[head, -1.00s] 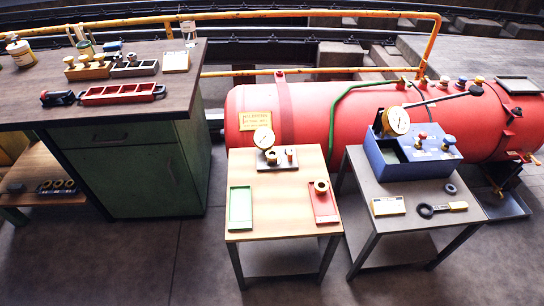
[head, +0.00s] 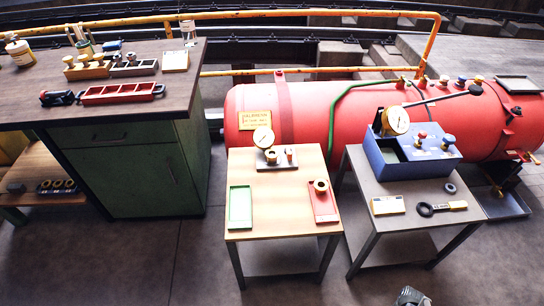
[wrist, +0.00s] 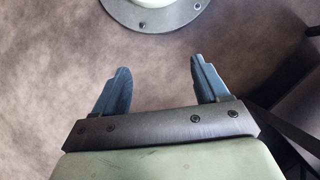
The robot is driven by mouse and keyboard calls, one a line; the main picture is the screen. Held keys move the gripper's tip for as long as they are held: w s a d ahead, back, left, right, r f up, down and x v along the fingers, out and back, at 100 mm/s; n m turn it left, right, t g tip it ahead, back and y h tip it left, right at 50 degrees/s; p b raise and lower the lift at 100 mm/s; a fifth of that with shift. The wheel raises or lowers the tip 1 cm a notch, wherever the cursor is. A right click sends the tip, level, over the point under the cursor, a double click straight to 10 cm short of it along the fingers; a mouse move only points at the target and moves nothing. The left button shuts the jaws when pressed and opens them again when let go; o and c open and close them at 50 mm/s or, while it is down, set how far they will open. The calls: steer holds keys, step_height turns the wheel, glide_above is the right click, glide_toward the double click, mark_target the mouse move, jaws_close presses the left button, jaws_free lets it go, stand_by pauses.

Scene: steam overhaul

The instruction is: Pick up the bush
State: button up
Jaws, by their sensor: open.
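A brass-coloured ring, which looks like a bush (head: 321,185), sits at the upper end of the red tray (head: 324,208) on the small wooden table. Another ring-shaped piece (head: 271,156) stands on a dark plate at the back of that table, below a dial gauge (head: 263,138). I cannot tell for sure which is the task's bush. My gripper (wrist: 160,64) is open and empty in the wrist view, above bare floor and away from both rings. A grey piece of my arm (head: 410,297) shows at the bottom edge of the head view.
A green tray (head: 240,208) lies left on the wooden table (head: 280,217). The grey table (head: 370,178) at right holds a blue gauge box (head: 412,155), a label card and a ring-ended tool. A workbench (head: 60,112) stands left, a red boiler (head: 345,110) behind. The front floor is clear.

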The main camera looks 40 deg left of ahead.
steer(key=w+a+r+n+t, duration=0.1)
steer(key=w+a+r, duration=0.4)
steer(key=w, duration=0.4)
steer(key=w+a+r+n+t, duration=0.1)
steer(key=w+a+r+t, duration=0.1)
steer(key=w+a+r, duration=0.4)
steer(key=w+a+r+n+t, duration=0.1)
steer(key=w+a+r, duration=0.4)
steer(key=w+a, duration=0.4)
steer(key=shift+w+a+r+n, duration=0.1)
steer(key=shift+w+r+n, duration=0.05)
steer(key=shift+w, duration=1.05)
steer(key=shift+w+a+r+n, duration=0.1)
steer(key=shift+w+r+n, duration=0.05)
steer(key=shift+w, duration=1.05)
steer(key=w+a+r+n+t, duration=0.1)
steer(key=w+a+r, duration=0.35)
steer(key=a, duration=0.35)
step_height(320, 180, up, 14)
steer(key=n, duration=0.6)
glide_above(272, 154)
steer(key=f, duration=1.3)
steer(key=shift+s+d+f, duration=0.15)
steer(key=shift+s+d, duration=0.15)
steer(key=shift+d, duration=0.05)
